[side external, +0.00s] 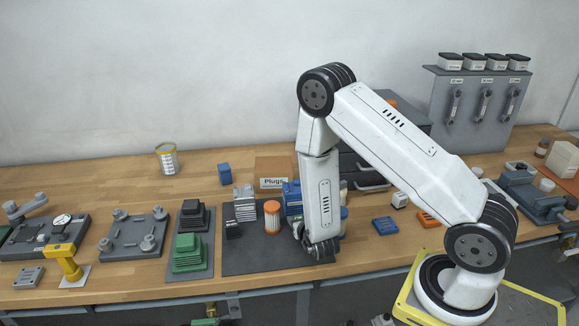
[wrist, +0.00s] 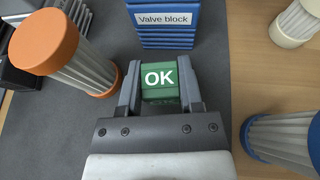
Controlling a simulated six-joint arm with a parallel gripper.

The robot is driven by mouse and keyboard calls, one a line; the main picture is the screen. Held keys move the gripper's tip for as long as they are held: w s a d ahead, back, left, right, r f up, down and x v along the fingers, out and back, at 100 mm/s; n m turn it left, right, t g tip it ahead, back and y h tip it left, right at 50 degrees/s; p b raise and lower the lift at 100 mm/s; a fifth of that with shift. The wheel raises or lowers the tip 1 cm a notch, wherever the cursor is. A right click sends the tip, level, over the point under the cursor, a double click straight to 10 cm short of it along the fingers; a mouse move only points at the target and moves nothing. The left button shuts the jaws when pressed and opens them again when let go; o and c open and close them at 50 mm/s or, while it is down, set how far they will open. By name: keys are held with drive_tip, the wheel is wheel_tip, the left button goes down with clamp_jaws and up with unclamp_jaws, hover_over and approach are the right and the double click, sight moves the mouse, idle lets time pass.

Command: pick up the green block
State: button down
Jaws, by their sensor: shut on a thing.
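The green block (wrist: 159,83), marked "OK" in white, sits between the two fingers of my gripper (wrist: 160,92) in the wrist view. My gripper is shut on it, with a finger on its left and right sides. In the side view my gripper (side external: 310,247) is low over the right part of the dark mat, and the block is hidden there. I cannot tell whether the block touches the mat.
A blue "Valve block" (wrist: 164,22) stands just beyond. An orange-capped filter (wrist: 68,55) is close at left, and a blue-ended filter (wrist: 282,140) at right. In the side view, green stepped blocks (side external: 189,254) stand left of the dark mat (side external: 255,262).

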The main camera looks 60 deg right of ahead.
sight(298, 217)
drive_tip(key=shift+r, duration=0.2)
drive_tip(key=shift+r, duration=4.8)
drive_tip(key=shift+w+d, duration=0.1)
